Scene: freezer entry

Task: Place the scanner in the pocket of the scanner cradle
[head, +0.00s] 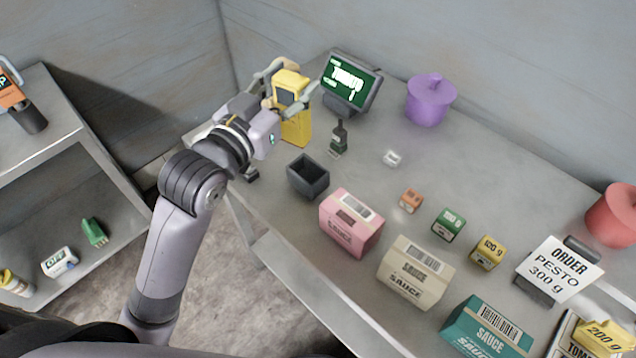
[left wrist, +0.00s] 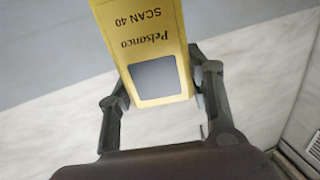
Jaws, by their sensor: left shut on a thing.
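The yellow scanner (head: 295,128), with a dark screen on its face, is held in my left gripper (head: 291,88) above the back left part of the table. In the left wrist view the scanner (left wrist: 145,25) shows the print "Pelsanco SCAN 40", upside down, and a finger on each side of it. A dark grey open-topped box (head: 308,184), which looks like the scanner cradle, stands on the table below and slightly right of the scanner. Its pocket looks empty. The scanner is apart from it. My right gripper is not in view.
A display (head: 350,82) stands behind the scanner. A purple pot (head: 431,100) is farther right.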

